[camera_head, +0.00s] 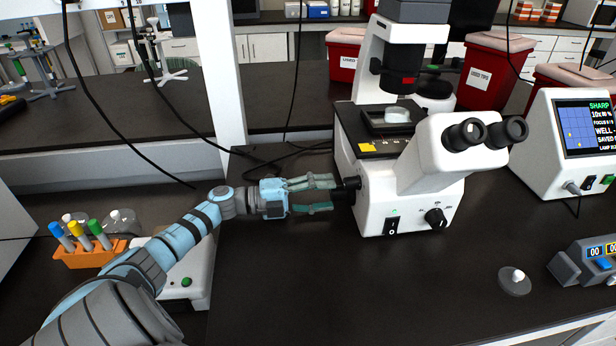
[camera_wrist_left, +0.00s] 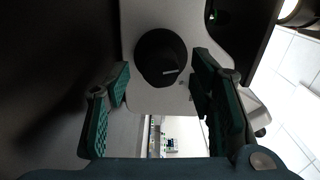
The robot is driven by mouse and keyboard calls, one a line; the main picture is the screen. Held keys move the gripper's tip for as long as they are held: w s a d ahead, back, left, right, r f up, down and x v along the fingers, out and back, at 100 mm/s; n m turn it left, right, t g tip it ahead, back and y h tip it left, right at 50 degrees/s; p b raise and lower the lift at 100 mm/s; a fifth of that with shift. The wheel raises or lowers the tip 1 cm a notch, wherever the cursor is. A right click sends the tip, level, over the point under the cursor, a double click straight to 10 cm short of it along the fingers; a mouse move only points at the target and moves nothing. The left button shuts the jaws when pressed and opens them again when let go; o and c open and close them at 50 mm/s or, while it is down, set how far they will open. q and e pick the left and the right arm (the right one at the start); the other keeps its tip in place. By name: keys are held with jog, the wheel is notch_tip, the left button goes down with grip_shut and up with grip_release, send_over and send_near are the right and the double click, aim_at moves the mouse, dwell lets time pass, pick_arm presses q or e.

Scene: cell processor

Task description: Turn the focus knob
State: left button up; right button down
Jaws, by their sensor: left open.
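The white microscope (camera_head: 378,205) stands on the dark bench, right of centre in the head view. Its black focus knob (camera_head: 352,184) sticks out from the left side of the base. In the left wrist view the round black knob (camera_wrist_left: 160,57) faces the camera, with a small pale mark on it. My left gripper (camera_head: 331,194) points right at the knob, its green-padded fingers spread. In the left wrist view the fingers (camera_wrist_left: 160,84) lie on either side of the knob, with gaps beside it. Contact cannot be told. My right gripper is out of view.
A white monitor unit (camera_head: 543,150) showing "SHARP" stands at the right. An orange tube rack (camera_head: 90,257) and a white device (camera_head: 186,280) stand at the left. Dark cables run behind my left gripper. The bench front is mostly clear.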

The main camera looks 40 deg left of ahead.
pick_arm(q)
jog(key=v, duration=1.1)
dwell(1.5)
